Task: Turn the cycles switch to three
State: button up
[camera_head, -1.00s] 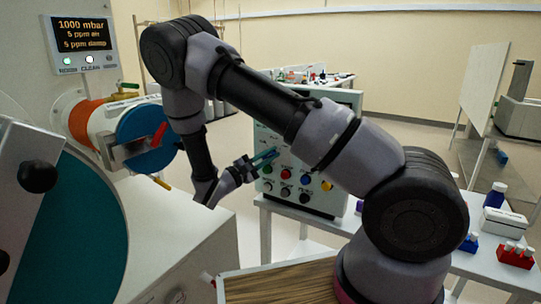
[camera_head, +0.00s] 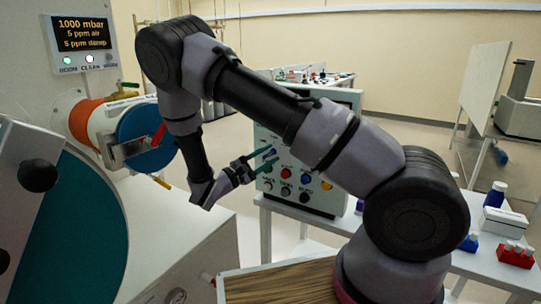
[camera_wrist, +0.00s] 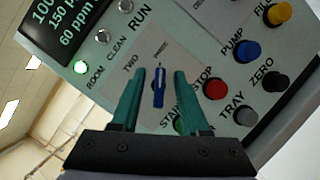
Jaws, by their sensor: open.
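The cycles switch (camera_wrist: 159,88) is a small blue knob on a pale plate of the control panel (camera_wrist: 225,75). In the wrist view its bar points up the picture. The label "TWO" is to its upper left, and a small label above its tip is too blurred to read. My gripper (camera_wrist: 160,73) is open, with one teal finger on each side of the knob. A gap shows on both sides, and I cannot tell how deep the fingers reach. In the head view my gripper (camera_head: 263,157) is at the panel's left side, and the switch is not clearly visible.
The red stop button (camera_wrist: 215,88) is close to the right finger. A green button (camera_wrist: 181,125) is partly hidden behind that finger. Blue, black, grey and yellow buttons sit further right. In the head view, the antechamber with a blue door (camera_head: 147,137) stands left of my arm.

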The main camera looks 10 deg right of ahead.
aim_at(274, 151)
jog(key=v, duration=0.9)
jog(key=shift+s+a, duration=0.15)
jog(key=shift+a, duration=0.15)
jog(key=shift+f, duration=0.15)
jog(key=s+d+r+m+g+y, duration=0.4)
jog(key=d+r+g+y, duration=0.1)
jog(key=d+r+g, duration=0.15)
jog(key=s+d+r+m+g+y, duration=0.4)
jog(key=d+r+m+g+y, duration=0.1)
jog(key=d+r, duration=0.15)
jog(key=s+d+r+m+t+y, duration=0.1)
jog(key=s+r+m+t+y, duration=0.5)
jog(key=r, duration=0.9)
jog(key=s+t+y, duration=0.3)
jog(key=s+y, duration=0.1)
jog(key=shift+d+r+m+t, duration=0.2)
jog(key=shift+r+m+t, duration=0.05)
jog(key=shift+m+t, duration=0.15)
